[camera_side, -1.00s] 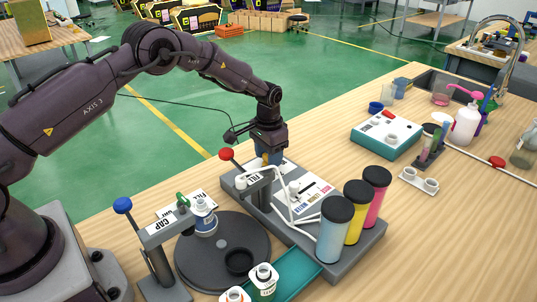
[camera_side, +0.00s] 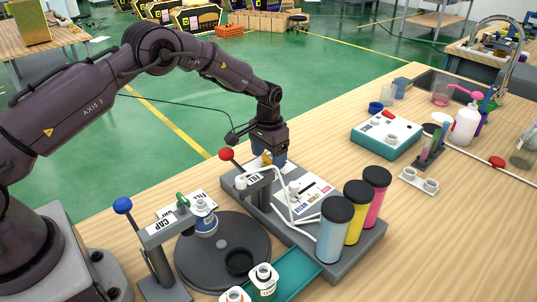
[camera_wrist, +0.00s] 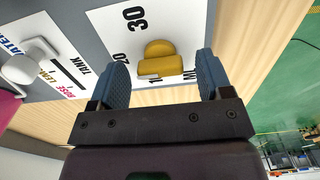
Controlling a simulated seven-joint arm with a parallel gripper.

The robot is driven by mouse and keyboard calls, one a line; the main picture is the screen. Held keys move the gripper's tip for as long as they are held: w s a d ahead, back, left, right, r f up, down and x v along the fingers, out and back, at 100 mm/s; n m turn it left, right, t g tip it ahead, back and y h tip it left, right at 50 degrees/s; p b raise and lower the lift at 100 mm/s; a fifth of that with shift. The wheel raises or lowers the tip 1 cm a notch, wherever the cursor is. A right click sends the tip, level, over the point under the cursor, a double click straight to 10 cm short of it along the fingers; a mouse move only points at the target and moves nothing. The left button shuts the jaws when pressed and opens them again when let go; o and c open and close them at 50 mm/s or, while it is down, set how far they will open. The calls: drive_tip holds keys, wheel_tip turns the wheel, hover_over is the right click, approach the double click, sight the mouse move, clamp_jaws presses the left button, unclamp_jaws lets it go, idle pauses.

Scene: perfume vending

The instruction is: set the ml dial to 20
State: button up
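The ml dial (camera_wrist: 160,52) is a yellow knob with a raised bar, on a white plate with printed numbers in the wrist view. I cannot tell for certain which number the dial is set to. My gripper (camera_wrist: 162,66) is open, with one blue finger on each side of the knob and gaps showing between. In the side view my gripper (camera_side: 273,160) is low at the back end of the grey filling station (camera_side: 350,256), with a bit of yellow showing beside its fingers.
A white tank selector knob (camera_wrist: 25,66) sits left of the dial. A red-knobbed fill lever (camera_side: 226,154) stands close to my gripper. Blue, yellow and pink tanks (camera_side: 335,232) stand at the station's front.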

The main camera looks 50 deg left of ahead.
sight(268, 157)
wheel_tip(268, 157, up, 13)
idle(0.6)
drive_tip(key=s+d+r+t, duration=0.1)
drive_tip(key=s+r, duration=0.4)
drive_tip(key=s, duration=0.6)
drive_tip(key=s+d+r+t, duration=0.1)
drive_tip(key=s+r+t, duration=0.1)
drive_tip(key=s+r, duration=0.4)
drive_tip(key=s+d+r+t, duration=0.2)
drive_tip(key=s+r, duration=0.3)
drive_tip(key=s, duration=1.2)
drive_tip(key=shift+r+t, duration=0.3)
drive_tip(key=shift+r, duration=0.05)
